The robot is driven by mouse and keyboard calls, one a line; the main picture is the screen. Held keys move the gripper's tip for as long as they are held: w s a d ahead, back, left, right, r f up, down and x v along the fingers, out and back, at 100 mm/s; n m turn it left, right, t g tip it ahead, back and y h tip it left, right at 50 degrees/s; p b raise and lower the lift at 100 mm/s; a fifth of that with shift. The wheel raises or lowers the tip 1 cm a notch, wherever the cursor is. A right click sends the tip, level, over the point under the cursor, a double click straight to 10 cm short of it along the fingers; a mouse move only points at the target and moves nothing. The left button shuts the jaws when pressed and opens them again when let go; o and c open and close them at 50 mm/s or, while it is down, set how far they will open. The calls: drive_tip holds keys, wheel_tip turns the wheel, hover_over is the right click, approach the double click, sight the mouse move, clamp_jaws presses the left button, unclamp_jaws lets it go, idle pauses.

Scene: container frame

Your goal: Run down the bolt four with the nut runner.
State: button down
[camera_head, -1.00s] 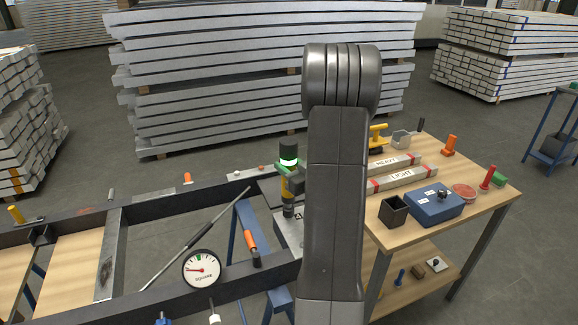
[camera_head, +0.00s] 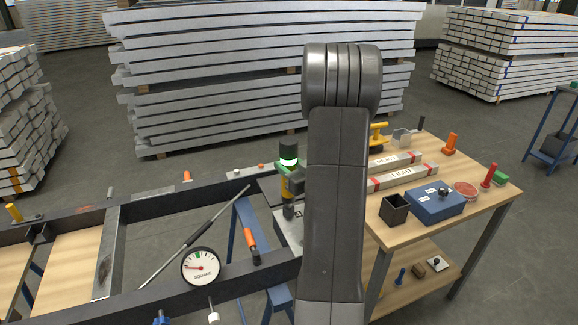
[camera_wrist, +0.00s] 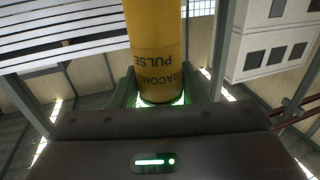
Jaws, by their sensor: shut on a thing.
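My gripper (camera_wrist: 163,88) is shut on the nut runner in the wrist view. The green fingers are on both sides of its yellow body (camera_wrist: 155,40), which bears upside-down lettering ending in "PULSE". Bolt four cannot be made out. Whether the tool touches a bolt cannot be told.
The dark container frame (camera_head: 230,277) carries a round dial gauge (camera_head: 199,267) and an orange-handled tool (camera_head: 250,240). A wooden bench (camera_head: 447,232) at right holds bars marked heavy and light (camera_head: 403,176), a dark open box (camera_head: 394,210) and a blue box (camera_head: 434,207). My arm hides part of the bench.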

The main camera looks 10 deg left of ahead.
sight(294, 157)
drive_tip(key=shift+f+b, duration=0.75)
drive_tip(key=shift+b, duration=0.25)
idle(0.7)
drive_tip(key=shift+f+b, duration=0.1)
drive_tip(key=shift+b, duration=0.5)
idle(0.5)
drive_tip(key=shift+r+p, duration=1.4)
drive_tip(key=shift+r, duration=1.35)
